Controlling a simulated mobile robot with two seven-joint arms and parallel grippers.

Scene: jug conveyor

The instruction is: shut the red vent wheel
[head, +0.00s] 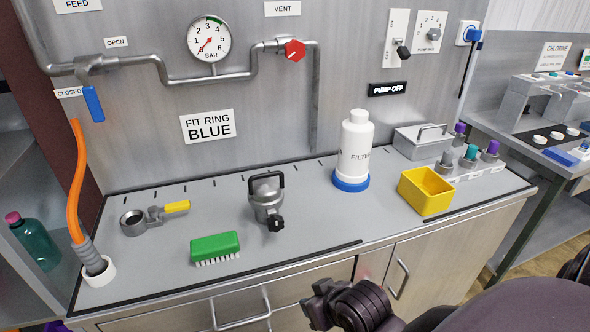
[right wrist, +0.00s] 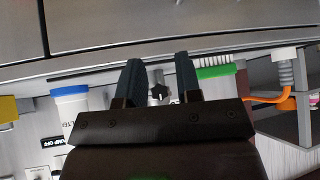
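The red vent wheel (head: 294,50) sits on the grey wall pipe (head: 245,73), just below and right of the VENT label (head: 283,8). Whether the valve is open or shut cannot be told. My right gripper (right wrist: 158,64) is open and empty in the right wrist view, its two dark fingers well apart. In the head view my right arm comes in low at the bottom right, in front of the counter's edge and far below the wheel. The wheel does not show in the right wrist view. My left gripper is in neither view.
A pressure gauge (head: 209,39) is left of the wheel. On the counter stand a metal filter housing (head: 267,199), a white filter bottle (head: 355,145), a green brush (head: 214,246), a yellow bin (head: 426,192) and a yellow-handled ring tool (head: 155,216). The wall below the wheel is clear.

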